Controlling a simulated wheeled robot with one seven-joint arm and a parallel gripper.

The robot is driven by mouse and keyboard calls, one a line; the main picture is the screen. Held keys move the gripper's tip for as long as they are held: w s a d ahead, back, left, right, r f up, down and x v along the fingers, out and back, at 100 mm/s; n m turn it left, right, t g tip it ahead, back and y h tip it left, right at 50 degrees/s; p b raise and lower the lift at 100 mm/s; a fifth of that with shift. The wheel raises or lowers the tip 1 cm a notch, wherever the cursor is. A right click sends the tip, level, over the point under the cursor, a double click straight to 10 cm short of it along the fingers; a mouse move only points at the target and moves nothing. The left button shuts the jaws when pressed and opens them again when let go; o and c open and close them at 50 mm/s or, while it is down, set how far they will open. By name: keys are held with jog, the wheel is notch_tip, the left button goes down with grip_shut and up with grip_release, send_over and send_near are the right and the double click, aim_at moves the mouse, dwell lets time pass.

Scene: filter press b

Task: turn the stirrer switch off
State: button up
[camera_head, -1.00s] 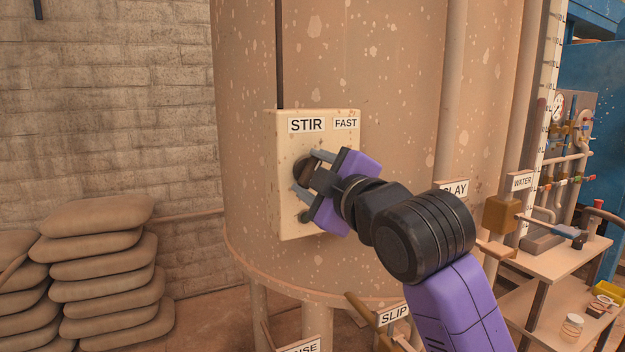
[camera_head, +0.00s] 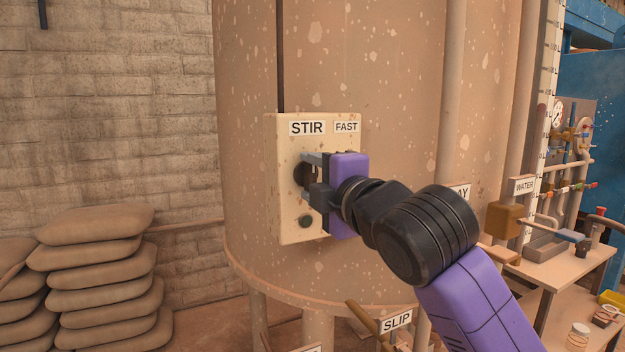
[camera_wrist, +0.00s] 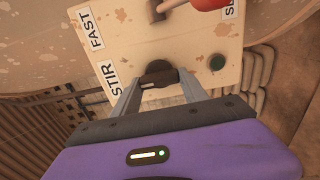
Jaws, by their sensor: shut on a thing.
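The stirrer switch is a dark round knob (camera_head: 299,174) with a raised bar, on a cream switch box (camera_head: 290,220) marked STIR and FAST. My gripper (camera_head: 308,172) is shut on this knob, with its fingers on either side of the bar. In the wrist view the knob (camera_wrist: 158,72) sits between the two grey fingertips of my gripper (camera_wrist: 159,78). The fingers and purple jaws hide part of the knob in the head view. The STIR label (camera_wrist: 109,78) lies beside the knob in the wrist view.
A dark green button (camera_head: 305,221) is below the knob. A red-ended lever (camera_wrist: 208,4) shows at the wrist view's top edge, near a partly cut-off label. The box is on a large speckled tank (camera_head: 400,100). Stacked sacks (camera_head: 100,270) stand left; a bench (camera_head: 540,265) stands right.

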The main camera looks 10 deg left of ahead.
jog(key=shift+f, duration=0.1)
jog(key=o, duration=1.4)
jog(key=shift+s, duration=0.1)
jog(key=b+v, duration=0.1)
jog(key=v, duration=0.6)
jog(key=shift+s+d, duration=0.2)
jog(key=shift+s, duration=0.05)
